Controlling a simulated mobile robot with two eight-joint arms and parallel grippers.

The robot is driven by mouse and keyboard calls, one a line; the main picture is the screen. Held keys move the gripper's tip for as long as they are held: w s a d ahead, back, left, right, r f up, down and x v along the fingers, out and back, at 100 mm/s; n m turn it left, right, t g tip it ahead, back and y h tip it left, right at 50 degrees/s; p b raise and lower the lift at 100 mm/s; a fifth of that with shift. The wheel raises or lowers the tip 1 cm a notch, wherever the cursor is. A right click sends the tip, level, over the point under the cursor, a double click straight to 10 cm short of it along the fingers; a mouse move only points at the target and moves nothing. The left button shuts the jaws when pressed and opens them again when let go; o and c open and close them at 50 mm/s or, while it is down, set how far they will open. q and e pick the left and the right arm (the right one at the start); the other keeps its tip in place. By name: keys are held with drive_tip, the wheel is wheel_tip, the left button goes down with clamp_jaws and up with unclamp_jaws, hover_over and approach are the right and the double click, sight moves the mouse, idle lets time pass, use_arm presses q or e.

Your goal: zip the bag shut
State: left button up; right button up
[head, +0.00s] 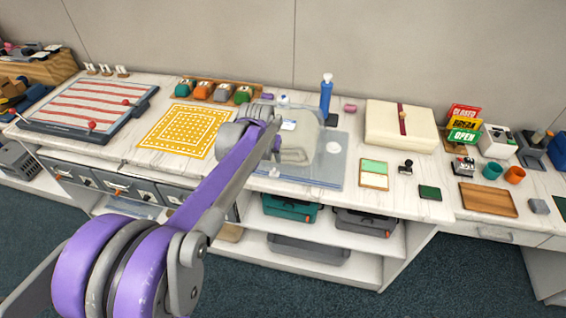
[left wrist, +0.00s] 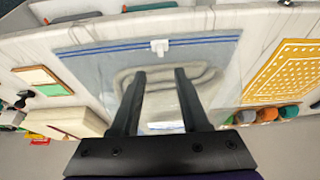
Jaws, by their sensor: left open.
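A clear, bluish zip bag (head: 337,172) lies flat on the white worktop, partly hidden behind my left arm in the head view. In the left wrist view the bag (left wrist: 95,65) has a blue zip track (left wrist: 110,47) along the edge nearest the table front. A white slider (left wrist: 160,46) sits on the track near its middle. A folded pale cloth-like item (left wrist: 205,80) shows inside the bag. My left gripper (left wrist: 161,72) is open above the bag, its fingers pointing toward the slider, with nothing visible between them. My right gripper is in neither view.
A yellow patterned mat (head: 185,130) and a striped board (head: 85,108) lie left of the bag. A blue bottle (head: 326,95) stands behind it. A cream box (head: 400,125) and a green-and-white card tray (head: 374,175) are to its right. Open shelves lie below.

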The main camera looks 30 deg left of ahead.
sight(274, 169)
use_arm(q)
drive_tip(key=x, duration=0.9)
drive_tip(key=shift+w+f, duration=0.1)
drive_tip(key=shift+f, duration=0.2)
clamp_jaws()
idle(1.0)
